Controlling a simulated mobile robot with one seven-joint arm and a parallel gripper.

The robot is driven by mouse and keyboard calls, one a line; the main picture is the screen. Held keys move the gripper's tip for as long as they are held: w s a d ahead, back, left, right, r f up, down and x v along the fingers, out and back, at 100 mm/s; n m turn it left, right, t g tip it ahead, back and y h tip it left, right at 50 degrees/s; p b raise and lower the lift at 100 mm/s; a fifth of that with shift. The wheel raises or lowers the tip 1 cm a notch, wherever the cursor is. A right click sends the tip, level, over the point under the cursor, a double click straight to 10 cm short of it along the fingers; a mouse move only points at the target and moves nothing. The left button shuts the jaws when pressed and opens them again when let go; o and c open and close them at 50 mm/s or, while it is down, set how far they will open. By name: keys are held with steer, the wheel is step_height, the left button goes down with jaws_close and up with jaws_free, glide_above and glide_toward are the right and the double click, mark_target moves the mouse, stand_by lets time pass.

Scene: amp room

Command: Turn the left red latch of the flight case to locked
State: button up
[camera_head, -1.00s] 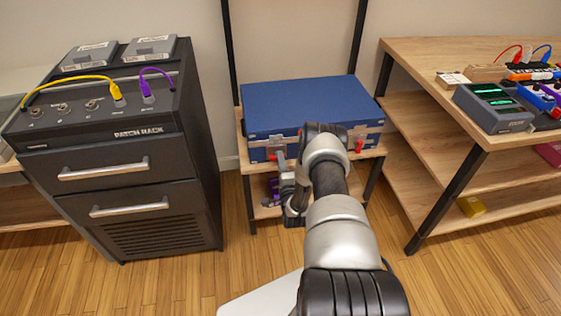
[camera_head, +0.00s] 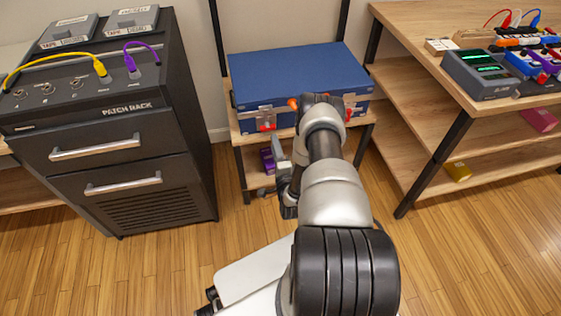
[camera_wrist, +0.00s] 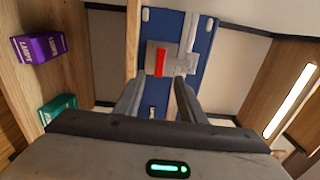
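The blue flight case (camera_head: 300,80) lies closed on a wooden shelf. Its left red latch (camera_head: 267,126) is on the front face, on a metal plate. The wrist view shows a red latch (camera_wrist: 160,62) ahead of the fingers, its long side upright in that sideways-turned picture. In the head view my gripper (camera_head: 276,150) is low in front of the case, mostly hidden behind my arm.
A purple box (camera_wrist: 38,47) and a teal box (camera_wrist: 58,108) sit on the shelf below the case. The black patch rack (camera_head: 100,150) stands left, a wooden bench (camera_head: 420,30) right. A small orange piece (camera_head: 293,103) shows beside my arm.

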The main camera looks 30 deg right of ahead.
steer(key=p+v, duration=0.1)
steer(key=v, duration=0.8)
